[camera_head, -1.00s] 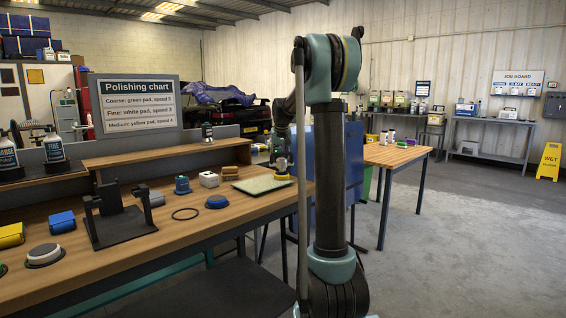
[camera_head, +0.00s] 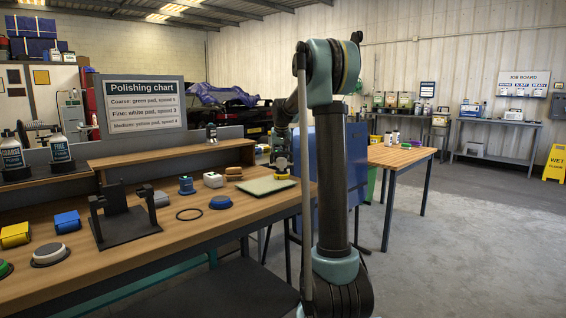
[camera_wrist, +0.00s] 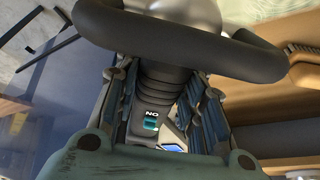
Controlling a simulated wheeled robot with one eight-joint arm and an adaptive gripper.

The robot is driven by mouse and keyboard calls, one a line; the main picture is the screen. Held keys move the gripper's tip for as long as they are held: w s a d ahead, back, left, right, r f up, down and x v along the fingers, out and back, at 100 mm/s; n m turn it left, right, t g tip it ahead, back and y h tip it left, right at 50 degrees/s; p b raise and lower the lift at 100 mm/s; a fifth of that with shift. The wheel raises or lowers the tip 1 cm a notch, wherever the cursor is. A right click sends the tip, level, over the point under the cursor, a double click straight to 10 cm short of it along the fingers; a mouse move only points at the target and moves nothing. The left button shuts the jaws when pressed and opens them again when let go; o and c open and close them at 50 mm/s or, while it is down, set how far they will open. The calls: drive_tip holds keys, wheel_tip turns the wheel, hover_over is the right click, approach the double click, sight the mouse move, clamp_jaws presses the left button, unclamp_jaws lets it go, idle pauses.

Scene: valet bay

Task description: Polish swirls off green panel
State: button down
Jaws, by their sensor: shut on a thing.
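A pale green flat panel (camera_head: 265,185) lies on the bench at its right end. My gripper (camera_head: 281,150) is shut on a dark polisher and stands over the panel's far right edge. A yellow pad (camera_head: 282,176) shows at the polisher's lower end, right at the panel; I cannot tell whether it touches. In the wrist view the polisher (camera_wrist: 155,100) sits between my gripper's fingers (camera_wrist: 165,120), with a teal switch marked ON. The pad's face and any swirls cannot be made out.
The wooden bench (camera_head: 130,262) holds a black stand (camera_head: 125,222), a blue pad (camera_head: 220,202), a white pad (camera_head: 49,255), a dark ring (camera_head: 189,214) and several small items. A polishing chart (camera_head: 141,102) stands behind. A blue upright board (camera_head: 302,170) is beside my arm.

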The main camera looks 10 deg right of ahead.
drive_tip(key=shift+w+a, duration=0.2)
drive_tip(key=shift+w, duration=0.05)
drive_tip(key=shift+w+a, duration=0.5)
drive_tip(key=shift+w, duration=0.2)
drive_tip(key=shift+w+a, duration=0.1)
drive_tip(key=shift+a, duration=0.2)
drive_tip(key=shift+s+a, duration=0.6)
drive_tip(key=shift+a, duration=0.15)
drive_tip(key=shift+s+a, duration=0.15)
drive_tip(key=shift+s+a, duration=0.7)
drive_tip(key=shift+a, duration=0.1)
drive_tip(key=shift+s+a, duration=0.15)
drive_tip(key=shift+a, duration=0.1)
drive_tip(key=shift+s+a, duration=0.55)
drive_tip(key=shift+a, duration=0.25)
